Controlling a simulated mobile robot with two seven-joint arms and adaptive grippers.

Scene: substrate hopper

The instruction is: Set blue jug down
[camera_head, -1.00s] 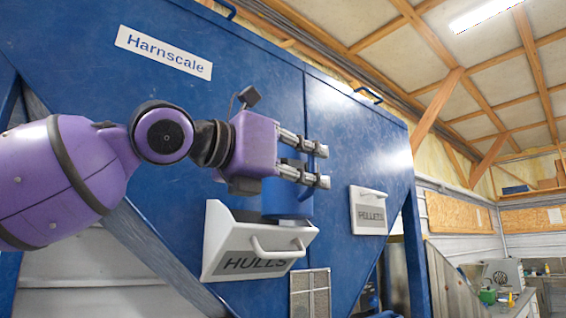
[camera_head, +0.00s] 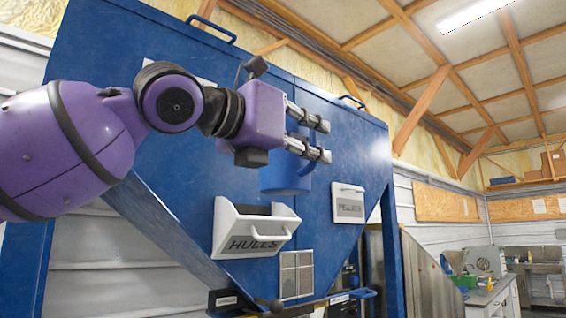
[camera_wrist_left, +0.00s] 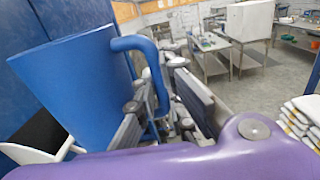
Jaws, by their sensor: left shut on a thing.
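The blue jug (camera_head: 287,174) hangs in the air in front of the blue hopper, above and right of the open HULLS drawer. My left gripper (camera_head: 318,140) is shut on the jug's handle. In the left wrist view the blue jug (camera_wrist_left: 75,85) looks upright or slightly tilted, and its curved handle (camera_wrist_left: 150,70) passes between the fingers (camera_wrist_left: 165,105). The inside of the jug is hidden in both views. My right gripper is in neither view.
The blue hopper (camera_head: 120,150) fills the middle. Its white HULLS drawer (camera_head: 250,230) is tipped open; the PELLETS drawer (camera_head: 348,203) sits to the right. A lever (camera_head: 272,304) projects below. Work tables (camera_head: 490,300) stand at the far right, beyond open floor.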

